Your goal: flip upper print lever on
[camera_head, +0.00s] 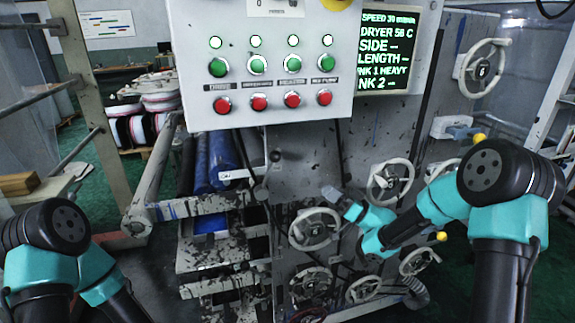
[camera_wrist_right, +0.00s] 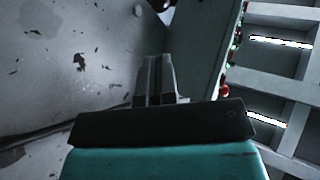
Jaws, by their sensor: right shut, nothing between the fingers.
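Two yellow ball knobs show in the head view: an upper one (camera_head: 479,139) above my right arm and a lower one (camera_head: 441,236) beside my right forearm. I cannot tell which lever each belongs to; their stems are mostly hidden. A dark round knob (camera_head: 275,157) also shows on the machine's front, left of centre. My right gripper (camera_head: 332,193) is shut and empty in front of the machine, right of that dark knob and above a handwheel. Its closed fingers (camera_wrist_right: 153,75) also show in the right wrist view. My left arm is at the lower left; its gripper is out of view.
The button panel (camera_head: 262,105) hangs above the right gripper, with a text display (camera_head: 388,50) at its right. Several handwheels (camera_head: 315,229) stick out around and below the gripper. Blue rollers (camera_head: 222,160) sit to the left. The panel's edge also shows in the wrist view (camera_wrist_right: 217,60).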

